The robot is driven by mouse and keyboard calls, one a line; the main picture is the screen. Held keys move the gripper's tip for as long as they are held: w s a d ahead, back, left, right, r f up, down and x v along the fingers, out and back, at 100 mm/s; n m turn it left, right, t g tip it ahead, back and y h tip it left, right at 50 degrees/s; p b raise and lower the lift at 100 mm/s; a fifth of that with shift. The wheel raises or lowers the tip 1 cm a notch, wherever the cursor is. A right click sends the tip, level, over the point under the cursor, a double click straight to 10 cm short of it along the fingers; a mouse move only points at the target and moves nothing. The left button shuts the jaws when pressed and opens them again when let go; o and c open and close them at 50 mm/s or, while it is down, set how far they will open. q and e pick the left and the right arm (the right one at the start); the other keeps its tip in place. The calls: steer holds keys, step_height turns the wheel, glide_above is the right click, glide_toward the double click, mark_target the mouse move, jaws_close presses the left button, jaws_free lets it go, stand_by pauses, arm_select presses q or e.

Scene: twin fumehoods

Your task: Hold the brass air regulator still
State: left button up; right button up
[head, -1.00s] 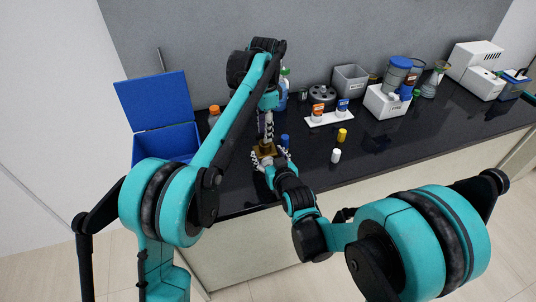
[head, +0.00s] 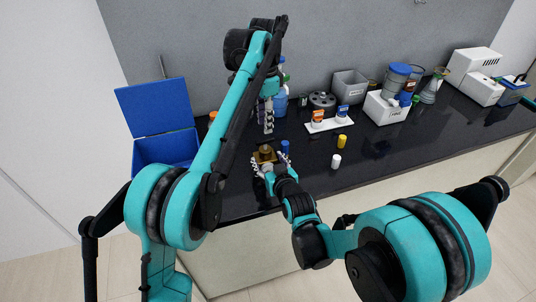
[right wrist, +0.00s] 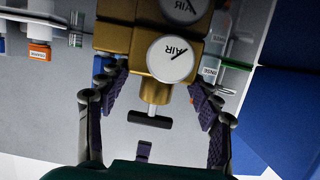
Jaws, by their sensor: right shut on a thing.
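The brass air regulator (head: 266,152) sits low over the dark bench near its front edge. My right gripper (head: 270,161) has a finger on either side of it and is shut on it. In the right wrist view the regulator's brass body (right wrist: 118,96) lies between my right fingers (right wrist: 158,84), with two white AIR gauges and a black T-shaped handle. My left gripper (head: 268,118) is above and behind the regulator, pointing down and apart from it. Whether its fingers are open or shut is not clear.
A blue open-lidded box (head: 166,148) stands at left. A blue-capped small vial (head: 285,146), a yellow vial (head: 342,141) and a white vial (head: 336,161) stand to the right. A white rack (head: 330,125), grey bin (head: 350,87) and white holder (head: 387,109) are farther back.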

steer(key=o, duration=1.6)
arm_select(q)
steer(key=shift+r, duration=0.1)
arm_select(e)
steer(key=shift+r, duration=0.15)
arm_select(q)
steer(key=shift+r+p, duration=0.5)
steer(key=shift+p, duration=0.1)
arm_select(e)
steer(key=shift+r, duration=0.65)
steer(key=o, duration=0.5)
steer(key=shift+o, duration=0.2)
steer(key=shift+s, duration=0.1)
